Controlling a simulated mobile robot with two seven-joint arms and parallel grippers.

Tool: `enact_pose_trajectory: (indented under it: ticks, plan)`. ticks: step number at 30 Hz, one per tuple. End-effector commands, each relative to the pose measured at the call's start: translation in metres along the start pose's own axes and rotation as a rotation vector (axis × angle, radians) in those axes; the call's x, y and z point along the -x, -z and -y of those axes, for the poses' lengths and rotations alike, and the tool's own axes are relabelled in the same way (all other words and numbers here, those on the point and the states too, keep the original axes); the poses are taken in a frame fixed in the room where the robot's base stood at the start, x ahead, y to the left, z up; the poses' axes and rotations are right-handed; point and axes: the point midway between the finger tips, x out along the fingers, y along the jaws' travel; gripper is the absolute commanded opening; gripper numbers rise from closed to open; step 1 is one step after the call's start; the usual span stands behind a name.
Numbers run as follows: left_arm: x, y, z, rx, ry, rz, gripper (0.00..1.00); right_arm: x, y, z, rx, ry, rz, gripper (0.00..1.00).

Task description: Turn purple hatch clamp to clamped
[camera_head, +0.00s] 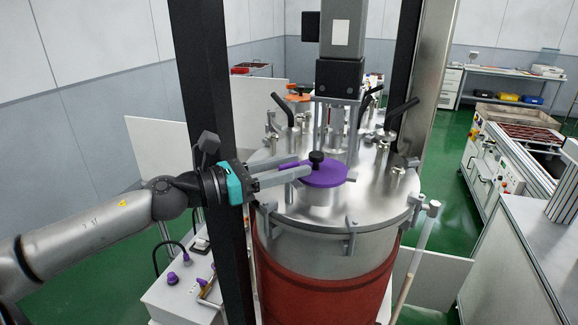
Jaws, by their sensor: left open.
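The purple hatch (325,175) is a round lid on a short metal neck on top of the steel vessel (320,215). A black knob (316,159) stands at its middle. The clamp itself is hard to make out; a purple part reaches from the lid's left side toward my gripper. My left gripper (303,166) comes in from the left with its two grey fingers apart, at the lid's left edge. Whether the fingers touch the lid or its clamp, I cannot tell. My right gripper is not in view.
Black posts (210,120) flank the vessel, and the left one is close to my left wrist. Bent black handles (403,106), metal fittings and an orange lid (298,97) crowd the vessel top. A control box (180,290) with purple knobs stands at lower left.

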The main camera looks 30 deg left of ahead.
Motion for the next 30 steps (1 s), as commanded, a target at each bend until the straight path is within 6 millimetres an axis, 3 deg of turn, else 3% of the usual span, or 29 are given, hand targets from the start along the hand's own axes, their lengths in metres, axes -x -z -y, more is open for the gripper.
enact_pose_trajectory:
  ticks: [2, 13, 30]
  plan:
    - [0.0001, 0.0000, 0.0000, 0.000, 0.000, 0.000, 0.43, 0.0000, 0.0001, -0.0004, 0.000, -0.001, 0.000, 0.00]
    - [0.0002, 0.0000, 0.0001, 0.000, 0.000, 0.000, 0.01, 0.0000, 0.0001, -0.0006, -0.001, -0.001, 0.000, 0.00]
    - [0.0002, 0.0002, 0.0003, 0.000, -0.006, 0.000, 0.00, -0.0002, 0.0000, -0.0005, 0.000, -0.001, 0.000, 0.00]
